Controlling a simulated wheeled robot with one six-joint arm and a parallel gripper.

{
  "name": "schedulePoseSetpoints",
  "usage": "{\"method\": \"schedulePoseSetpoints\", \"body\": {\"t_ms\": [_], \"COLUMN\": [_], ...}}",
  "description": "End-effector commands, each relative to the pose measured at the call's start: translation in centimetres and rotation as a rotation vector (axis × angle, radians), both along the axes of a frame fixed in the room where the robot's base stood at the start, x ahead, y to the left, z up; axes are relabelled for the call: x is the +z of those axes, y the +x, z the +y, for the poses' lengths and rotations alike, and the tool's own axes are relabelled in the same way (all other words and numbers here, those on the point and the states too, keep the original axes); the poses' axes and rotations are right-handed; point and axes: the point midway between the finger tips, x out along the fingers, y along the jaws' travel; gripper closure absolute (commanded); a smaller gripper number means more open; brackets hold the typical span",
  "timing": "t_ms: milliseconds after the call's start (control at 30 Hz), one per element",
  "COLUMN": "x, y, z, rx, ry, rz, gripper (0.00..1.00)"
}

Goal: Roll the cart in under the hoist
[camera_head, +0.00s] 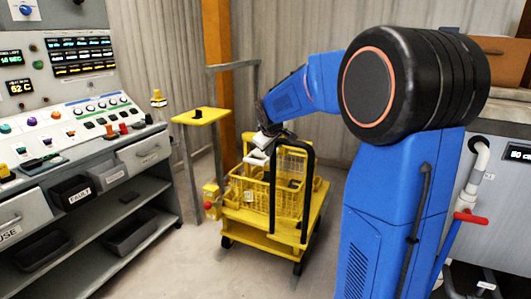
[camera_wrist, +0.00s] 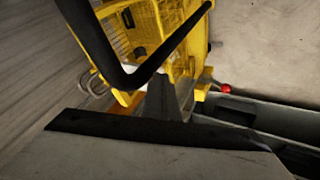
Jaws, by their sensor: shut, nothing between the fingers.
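The yellow cart (camera_head: 262,222) stands on the floor in the middle of the head view, with a yellow wire basket (camera_head: 290,195) on its deck and a black hoop handle (camera_head: 312,190) at its near side. The wrist view shows the handle (camera_wrist: 150,72) crossing close in front of the basket (camera_wrist: 168,22). My gripper (camera_head: 257,156) is shut and empty, above the basket and close to the handle's top. Whether it touches the handle I cannot tell. No hoist can be made out for certain; a grey upright frame (camera_head: 231,66) stands behind the cart.
A control console (camera_head: 85,125) with shelves fills the left side. A yellow-topped stand (camera_head: 200,116) and a low yellow post with a red knob (camera_head: 211,196) stand left of the cart. An orange column (camera_head: 219,60) rises behind. Bare floor (camera_head: 185,265) lies in front.

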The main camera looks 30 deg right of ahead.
Motion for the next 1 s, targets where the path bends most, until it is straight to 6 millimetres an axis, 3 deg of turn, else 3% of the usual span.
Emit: {"method": "schedulePoseSetpoints", "body": {"t_ms": [633, 767, 1000], "x": [-0.1, 0.0, -0.1], "y": [0.7, 1.8, 5.3], "z": [-1.1, -2.5, -7.0], "rx": [-0.002, -0.002, -0.004], "ry": [0.001, 0.0, 0.0], "rz": [0.0, 0.0, -0.001], "gripper": [1.0, 1.0, 1.0]}}
